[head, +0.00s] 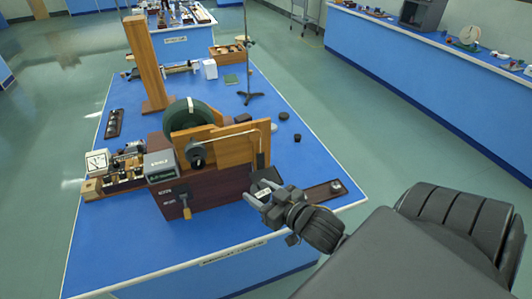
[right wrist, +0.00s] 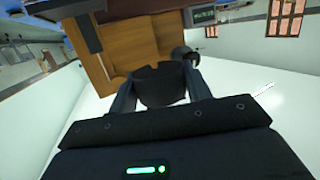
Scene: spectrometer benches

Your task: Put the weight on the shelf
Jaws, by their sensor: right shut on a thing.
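My right gripper (head: 262,192) is at the near right corner of the wooden apparatus on the blue bench. In the right wrist view its two fingers (right wrist: 158,92) are shut on a black rounded weight (right wrist: 160,80). In the head view a dark piece (head: 266,176) shows at the fingertips, partly hidden by the gripper. The apparatus has a dark red-brown box (head: 215,192), light wood boards (head: 232,150) and a green wheel (head: 180,115). I cannot tell for sure which part is the shelf. My left gripper is not in view.
A dark strip (head: 322,194) with a small round piece lies at the right edge. The near bench top is clear.

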